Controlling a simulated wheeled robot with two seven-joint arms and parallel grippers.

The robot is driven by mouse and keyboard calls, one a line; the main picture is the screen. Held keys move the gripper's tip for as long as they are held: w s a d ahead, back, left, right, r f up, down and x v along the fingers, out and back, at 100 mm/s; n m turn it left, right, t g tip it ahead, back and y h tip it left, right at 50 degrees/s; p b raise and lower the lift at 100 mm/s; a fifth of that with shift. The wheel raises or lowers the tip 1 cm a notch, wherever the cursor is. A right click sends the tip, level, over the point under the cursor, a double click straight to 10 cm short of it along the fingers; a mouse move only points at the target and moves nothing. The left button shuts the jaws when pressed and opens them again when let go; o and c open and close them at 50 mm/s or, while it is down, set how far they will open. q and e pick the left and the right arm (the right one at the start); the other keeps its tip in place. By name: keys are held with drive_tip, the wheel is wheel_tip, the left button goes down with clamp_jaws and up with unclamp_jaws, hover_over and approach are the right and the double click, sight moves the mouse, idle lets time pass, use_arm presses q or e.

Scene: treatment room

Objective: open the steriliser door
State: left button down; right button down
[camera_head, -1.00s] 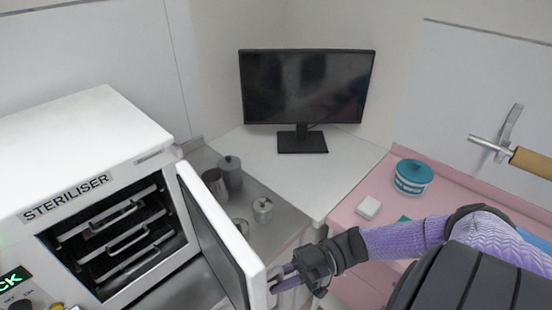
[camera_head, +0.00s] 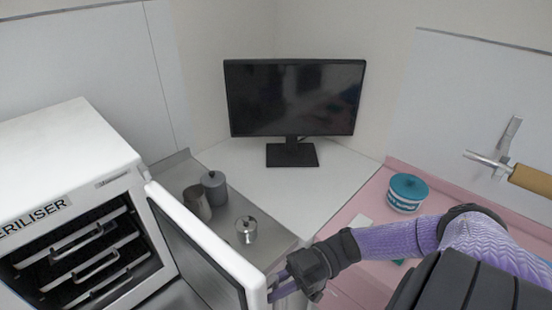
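The white steriliser (camera_head: 60,150) stands at the left in the head view, with racks of handled trays (camera_head: 85,262) visible inside. Its door (camera_head: 205,250) is swung well open on its right side, with the outer edge toward me. My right gripper (camera_head: 284,286) is at the door's outer edge, its purple fingers beside the door's front face. The door hides part of the fingers, so I cannot tell whether they are closed on a handle. My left gripper is not in view.
Metal containers (camera_head: 214,188) and a small lidded pot (camera_head: 246,230) stand on the grey worktop behind the door. A black monitor (camera_head: 294,98) stands in the corner. A teal-lidded tub (camera_head: 407,193) sits on the pink counter at right.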

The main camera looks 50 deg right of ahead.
drive_tip(key=c, duration=0.7)
unclamp_jaws()
drive_tip(key=b+v, duration=0.3)
drive_tip(key=v, duration=0.7)
drive_tip(key=shift+w, duration=0.1)
